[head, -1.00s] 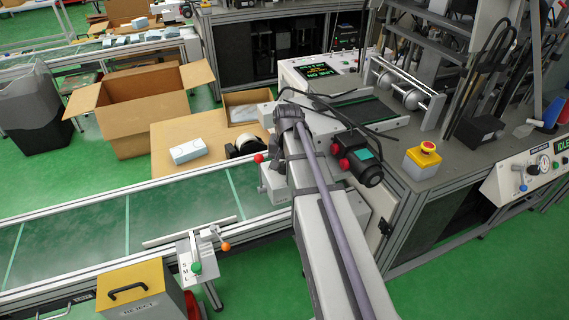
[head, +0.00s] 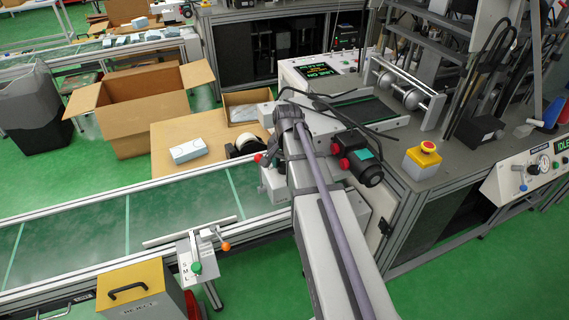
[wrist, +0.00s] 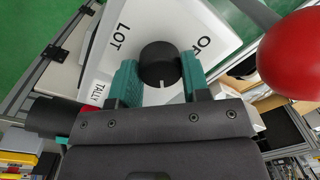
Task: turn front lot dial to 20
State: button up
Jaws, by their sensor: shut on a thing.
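In the wrist view a round black dial (wrist: 159,64) stands on a white panel (wrist: 165,22) marked "LOT" and "OF", the rest of that second word cut off or hidden. A short pale mark on the dial points toward the bottom of the picture. My gripper (wrist: 160,70) has its two teal fingers on either side of the dial and is shut on it. I cannot read any number around the dial. In the head view my own arm hides the fingers and the dial.
A large red ball knob (wrist: 292,55) is close at the right of the wrist view. In the head view a conveyor (head: 165,222) runs at the left, with a small S-M-L lever unit (head: 196,258) at its front. A yellow emergency-stop box (head: 422,160) stands at the right.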

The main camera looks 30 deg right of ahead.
jog(key=o, duration=0.9)
jog(key=r+p, duration=1)
jog(key=shift+s+d+r+p, duration=0.2)
jog(key=shift+r+p, duration=0.15)
jog(key=shift+p, duration=0.05)
